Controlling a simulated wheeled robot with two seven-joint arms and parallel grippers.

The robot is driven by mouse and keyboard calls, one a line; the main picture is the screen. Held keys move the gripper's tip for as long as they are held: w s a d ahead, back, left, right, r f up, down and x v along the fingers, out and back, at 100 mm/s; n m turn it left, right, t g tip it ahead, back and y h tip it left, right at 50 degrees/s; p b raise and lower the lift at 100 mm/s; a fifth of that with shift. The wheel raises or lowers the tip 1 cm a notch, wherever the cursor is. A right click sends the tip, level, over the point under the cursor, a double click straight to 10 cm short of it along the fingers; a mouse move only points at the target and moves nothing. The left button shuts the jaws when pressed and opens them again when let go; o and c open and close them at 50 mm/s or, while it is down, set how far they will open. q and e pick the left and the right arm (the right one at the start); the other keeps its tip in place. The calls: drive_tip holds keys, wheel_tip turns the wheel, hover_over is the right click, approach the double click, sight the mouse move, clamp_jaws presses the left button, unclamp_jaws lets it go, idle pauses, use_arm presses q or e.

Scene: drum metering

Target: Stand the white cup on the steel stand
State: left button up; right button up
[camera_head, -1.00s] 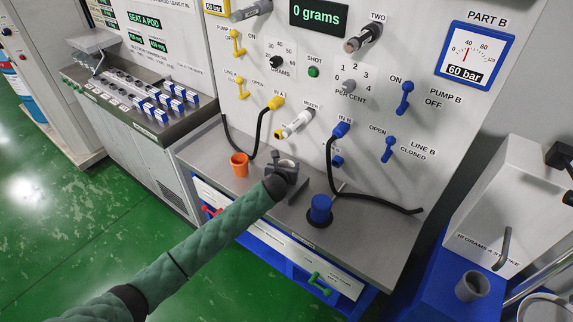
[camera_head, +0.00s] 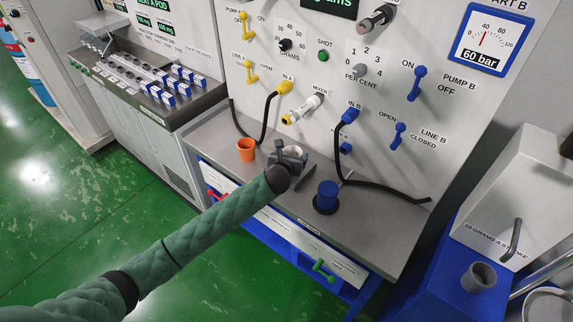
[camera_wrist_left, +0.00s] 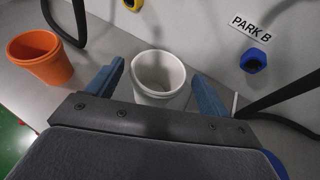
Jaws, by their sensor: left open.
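The white cup (camera_wrist_left: 158,72) stands upright between the two fingers of my left gripper (camera_wrist_left: 158,88) in the left wrist view. The blue-grey fingers are apart, one on each side, with visible gaps to the cup. In the head view my left gripper (camera_head: 290,155) is low over the grey bench, and the cup's pale rim shows only partly there. I cannot clearly make out the steel stand; the gripper and wrist may hide it. My right gripper is not in view.
An orange cup (camera_head: 246,150) stands left of the gripper and also shows in the wrist view (camera_wrist_left: 41,58). A blue cylinder (camera_head: 326,196) stands on the bench (camera_head: 370,225) to the right. Black hoses (camera_head: 385,192) hang close behind. The mixer nozzle (camera_head: 303,108) juts out above.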

use_arm(q)
drive_tip(key=b+v, duration=0.1)
drive_tip(key=v, duration=0.6)
drive_tip(key=shift+s+b, duration=0.25)
drive_tip(key=shift+b, duration=0.15)
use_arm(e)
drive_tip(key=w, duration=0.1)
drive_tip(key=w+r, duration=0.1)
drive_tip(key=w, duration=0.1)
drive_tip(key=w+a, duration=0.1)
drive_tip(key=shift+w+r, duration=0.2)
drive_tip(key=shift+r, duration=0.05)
use_arm(q)
drive_tip(key=shift+a+r, duration=0.1)
drive_tip(key=shift+a, duration=0.05)
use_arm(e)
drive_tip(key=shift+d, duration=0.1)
